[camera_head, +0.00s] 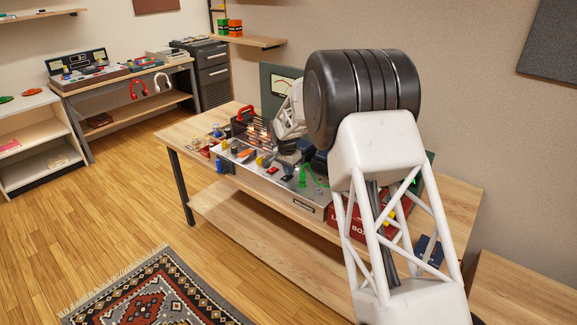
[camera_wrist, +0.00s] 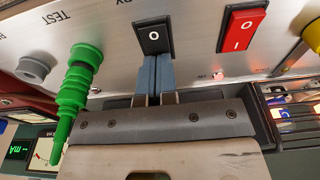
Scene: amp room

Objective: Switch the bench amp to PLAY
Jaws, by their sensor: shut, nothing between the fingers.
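The bench amp (camera_head: 262,180) is a silver-panelled box on the wooden bench, with coloured controls on its sloping top. In the wrist view its panel (camera_wrist: 190,62) appears upside down. A black rocker switch (camera_wrist: 152,35) marked O sits straight ahead of my gripper (camera_wrist: 155,58). My gripper is shut and empty, with its blue-grey fingertips at the switch's near edge. I cannot tell whether they touch it. Letters reading "BY" show beside the switch, partly cut off. No PLAY label is readable. In the head view my arm hides the fingertips and part of the panel.
A red rocker switch (camera_wrist: 243,25) is right of the black one. A green plug (camera_wrist: 75,85) stands up from the panel at left, close to my gripper, near the word TEST. A red box (camera_head: 345,218) is at the amp's right end. A patterned rug (camera_head: 160,290) lies on the floor.

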